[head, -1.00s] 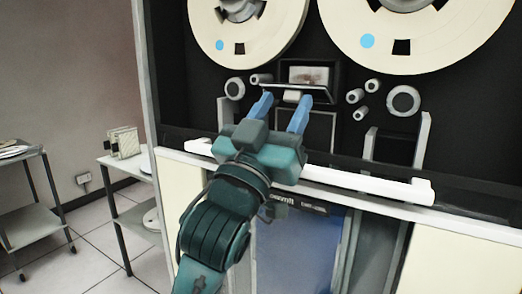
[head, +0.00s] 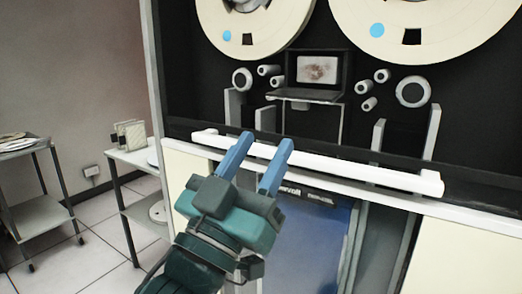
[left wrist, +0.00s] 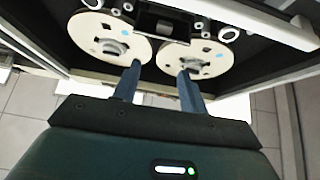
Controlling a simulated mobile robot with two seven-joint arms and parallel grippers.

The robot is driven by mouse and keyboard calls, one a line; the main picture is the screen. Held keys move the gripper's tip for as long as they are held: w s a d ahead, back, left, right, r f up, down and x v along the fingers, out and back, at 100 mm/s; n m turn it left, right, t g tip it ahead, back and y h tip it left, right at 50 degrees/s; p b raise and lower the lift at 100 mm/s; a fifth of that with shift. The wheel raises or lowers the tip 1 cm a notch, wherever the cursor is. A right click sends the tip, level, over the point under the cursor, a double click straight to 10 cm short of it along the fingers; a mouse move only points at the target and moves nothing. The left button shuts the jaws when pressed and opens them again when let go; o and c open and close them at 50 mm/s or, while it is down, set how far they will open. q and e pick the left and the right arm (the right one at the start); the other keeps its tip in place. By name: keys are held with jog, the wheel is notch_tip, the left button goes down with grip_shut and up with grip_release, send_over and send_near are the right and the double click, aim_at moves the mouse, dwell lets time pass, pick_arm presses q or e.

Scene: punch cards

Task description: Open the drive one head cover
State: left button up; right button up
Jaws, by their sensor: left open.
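The drive one head cover (head: 303,96) is a dark flap below the two tape reels. It is folded down and sticks out like a small shelf, with a light tab at its front underside. Behind it, the head recess (head: 317,70) is uncovered and shows a pale panel with a brownish patch. My left gripper (head: 267,139) has two blue fingers, spread apart with nothing between them. It is below and in front of the cover, apart from it, near the white rail. In the left wrist view my left gripper's fingers (left wrist: 160,85) are also apart and empty. My right gripper is not in view.
Two cream reels (head: 257,22) fill the top of the drive, with rollers (head: 411,91) beside the recess. A white rail (head: 330,164) crosses below the black panel. At left stand a white side table (head: 138,157) and a grey cart (head: 40,200).

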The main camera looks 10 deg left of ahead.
pick_arm(q)
jog(key=m+h, duration=0.1)
jog(key=m+g+h, duration=0.1)
jog(key=d+m, duration=0.1)
jog(key=shift+r+m+h, duration=0.3)
jog(key=shift+m+h, duration=0.1)
jog(key=shift+c, duration=0.2)
jog(key=m+g+h+p, duration=0.2)
jog(key=m+g, duration=0.7)
jog(key=m, duration=1)
send_near(297, 104)
jog(key=p+x, duration=0.1)
jog(key=x, duration=0.7)
jog(key=shift+w+d+p, duration=0.1)
jog(key=shift+d+p, duration=0.05)
jog(key=shift+p, duration=0.2)
jog(key=shift+w+d, duration=0.3)
jog(key=shift+w, duration=0.05)
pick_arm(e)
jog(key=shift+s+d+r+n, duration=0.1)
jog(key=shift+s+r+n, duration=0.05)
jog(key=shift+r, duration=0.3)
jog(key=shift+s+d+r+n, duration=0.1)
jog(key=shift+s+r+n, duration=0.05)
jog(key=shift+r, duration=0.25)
